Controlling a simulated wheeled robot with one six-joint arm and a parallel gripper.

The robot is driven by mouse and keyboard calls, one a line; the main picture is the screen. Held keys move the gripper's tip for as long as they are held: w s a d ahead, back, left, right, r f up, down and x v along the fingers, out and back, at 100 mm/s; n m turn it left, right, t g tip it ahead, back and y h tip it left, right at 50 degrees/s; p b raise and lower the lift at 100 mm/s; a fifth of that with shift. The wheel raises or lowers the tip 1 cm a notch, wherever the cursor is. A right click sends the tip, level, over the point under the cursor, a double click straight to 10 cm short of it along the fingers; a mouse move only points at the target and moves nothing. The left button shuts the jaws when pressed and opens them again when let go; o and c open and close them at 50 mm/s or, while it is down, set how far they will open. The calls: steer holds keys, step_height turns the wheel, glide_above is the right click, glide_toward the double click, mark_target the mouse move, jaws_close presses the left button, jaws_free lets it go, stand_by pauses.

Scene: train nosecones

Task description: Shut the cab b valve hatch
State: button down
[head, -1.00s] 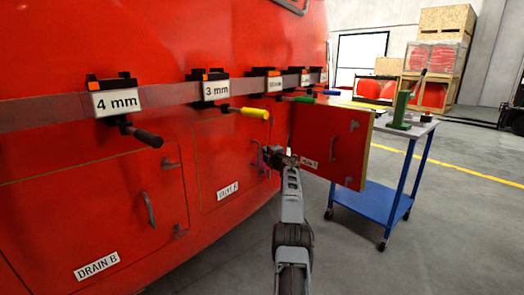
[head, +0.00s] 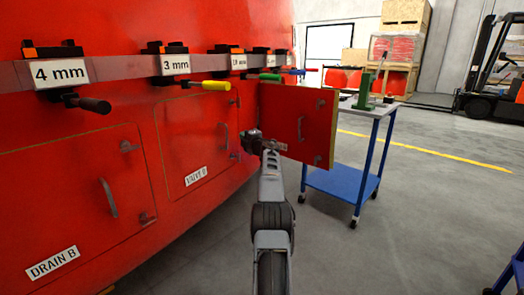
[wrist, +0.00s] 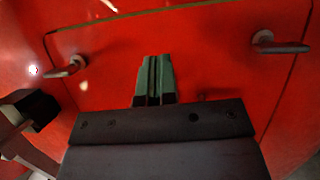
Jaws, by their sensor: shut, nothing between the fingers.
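A red hatch door (head: 290,115) stands swung out from the train's red nose in the head view, with a grey handle and two latches near its free edge. To its left, a hatch panel labelled VALVE (head: 195,177) lies flush with the nose; the letter after the word is hard to read. My gripper (wrist: 153,62) is shut and empty, its green fingers pointing at a red panel with a latch on each side in the wrist view. I cannot tell whether they touch it. In the head view, my wrist hides the fingertips near the open door's lower left corner.
The DRAIN B hatch (head: 85,205) lies flush at left. Coloured tool handles, such as a yellow one (head: 205,85), jut from a rail (head: 120,72) above the hatches. A blue cart (head: 345,187) stands behind the open door. A forklift (head: 490,75) is at far right.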

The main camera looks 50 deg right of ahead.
steer(key=s+d, duration=0.1)
steer(key=s, duration=0.8)
steer(key=shift+d+f, duration=0.3)
steer(key=shift+f, duration=0.15)
